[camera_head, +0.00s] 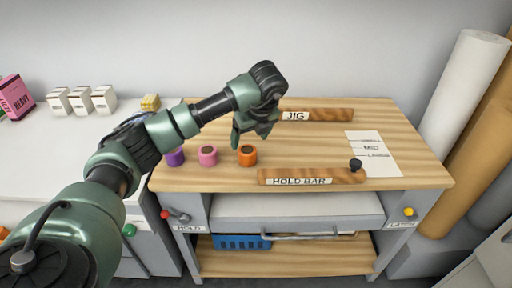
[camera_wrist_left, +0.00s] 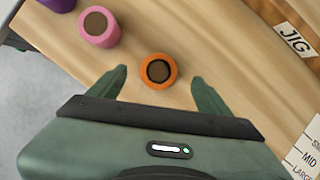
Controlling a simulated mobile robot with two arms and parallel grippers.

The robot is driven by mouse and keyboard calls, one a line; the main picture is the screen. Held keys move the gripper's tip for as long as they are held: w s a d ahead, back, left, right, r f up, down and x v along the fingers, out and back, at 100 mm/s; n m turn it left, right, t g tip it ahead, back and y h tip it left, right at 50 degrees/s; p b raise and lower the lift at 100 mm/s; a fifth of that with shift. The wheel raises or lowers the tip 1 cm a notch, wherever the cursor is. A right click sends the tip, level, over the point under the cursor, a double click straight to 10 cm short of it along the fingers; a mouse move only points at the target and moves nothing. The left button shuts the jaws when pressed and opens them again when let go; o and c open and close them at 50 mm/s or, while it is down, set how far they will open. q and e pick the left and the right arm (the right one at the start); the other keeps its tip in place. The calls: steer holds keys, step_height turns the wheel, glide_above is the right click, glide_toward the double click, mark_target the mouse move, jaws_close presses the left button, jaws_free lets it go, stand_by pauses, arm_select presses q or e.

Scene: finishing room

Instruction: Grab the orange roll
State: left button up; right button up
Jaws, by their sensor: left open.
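The orange roll (camera_head: 247,157) stands upright on the wooden bench top, the rightmost of three rolls. In the left wrist view the orange roll (camera_wrist_left: 159,71) shows its dark core and lies between the two fingertips, a little beyond them. My left gripper (camera_head: 252,143) is open and hangs above and just behind the orange roll in the head view. In the wrist view its fingers (camera_wrist_left: 158,78) are spread wide with nothing held. I cannot tell the exact height gap. My right gripper is in neither view.
A pink roll (camera_head: 208,156) and a purple roll (camera_head: 175,157) stand left of the orange one. The HOLD BAR (camera_head: 312,176) lies right and in front. The JIG bar (camera_head: 318,115) lies behind. A size sheet (camera_head: 374,153) lies on the right.

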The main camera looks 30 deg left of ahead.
mark_target(248, 150)
arm_select(q)
steer(key=shift+x, duration=0.9)
steer(key=x, duration=0.1)
steer(key=p+x, duration=0.1)
steer(key=shift+s+f, duration=0.25)
steer(key=shift+f, duration=0.1)
steer(key=x, duration=0.2)
steer(key=shift+w+d+f, duration=0.1)
steer(key=shift+w+f, duration=0.05)
steer(key=shift+f, duration=0.35)
steer(key=c, duration=1.5)
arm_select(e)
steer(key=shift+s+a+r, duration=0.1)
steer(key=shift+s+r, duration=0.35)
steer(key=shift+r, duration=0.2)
arm_select(q)
steer(key=shift+w, duration=0.1)
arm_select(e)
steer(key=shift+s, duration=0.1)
